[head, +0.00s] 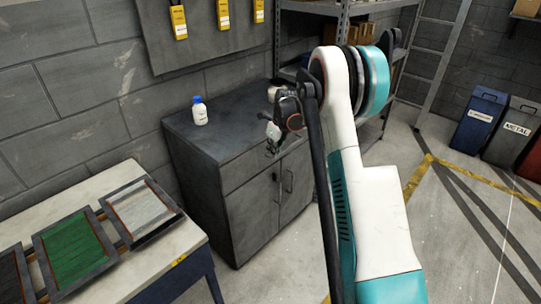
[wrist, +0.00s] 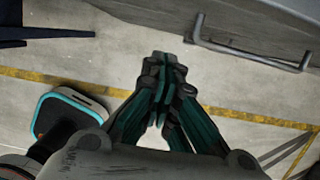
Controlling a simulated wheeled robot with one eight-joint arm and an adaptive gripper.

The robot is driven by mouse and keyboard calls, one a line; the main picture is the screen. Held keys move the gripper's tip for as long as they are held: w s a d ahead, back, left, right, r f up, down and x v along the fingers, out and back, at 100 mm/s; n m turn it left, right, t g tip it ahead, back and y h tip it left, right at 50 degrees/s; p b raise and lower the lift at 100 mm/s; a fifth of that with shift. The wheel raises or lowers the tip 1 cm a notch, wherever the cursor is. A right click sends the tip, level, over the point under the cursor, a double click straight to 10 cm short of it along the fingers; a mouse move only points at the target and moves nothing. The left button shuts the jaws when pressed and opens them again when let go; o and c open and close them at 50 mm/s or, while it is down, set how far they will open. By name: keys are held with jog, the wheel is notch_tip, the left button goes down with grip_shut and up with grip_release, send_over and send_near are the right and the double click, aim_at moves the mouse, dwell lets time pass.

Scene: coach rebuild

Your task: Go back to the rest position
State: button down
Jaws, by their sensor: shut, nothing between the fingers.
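My gripper (wrist: 165,66) is shut and empty in the wrist view. Its fingertips meet over bare concrete floor, below a cabinet handle in the picture. In the head view my arm is raised at the right of centre, in front of the grey cabinet (head: 205,180). The wrist end of the arm hangs near the cabinet's right front edge, and my gripper's fingers are small and partly hidden there. The cabinet also shows at the top right of the wrist view with its handle (wrist: 250,56).
A white bottle with a blue cap (head: 199,111) stands on the cabinet. A table (head: 168,250) with framed panels (head: 72,252) is at the lower left. Metal shelving (head: 340,8) and a ladder (head: 436,60) stand behind; bins (head: 478,117) are at the right. Open floor lies right of my arm.

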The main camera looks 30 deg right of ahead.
jog(key=s+a+r+n+t+h, duration=0.1)
jog(key=s+a+r+n, duration=0.6)
jog(key=r, duration=0.3)
jog(key=s+a+r+n+t, duration=0.1)
jog(key=s+a+r+n, duration=0.45)
jog(key=s+r, duration=0.4)
jog(key=s+a+n+t, duration=0.1)
jog(key=s+a+n, duration=0.3)
jog(key=s+n, duration=0.5)
jog(key=s+a+r+n+t, duration=0.1)
jog(key=s+a+n, duration=0.3)
jog(key=s+n, duration=0.6)
jog(key=shift+s+a+r+t, duration=0.25)
jog(key=shift+s+t, duration=0.05)
jog(key=shift+s, duration=2.55)
jog(key=shift+n, duration=0.25)
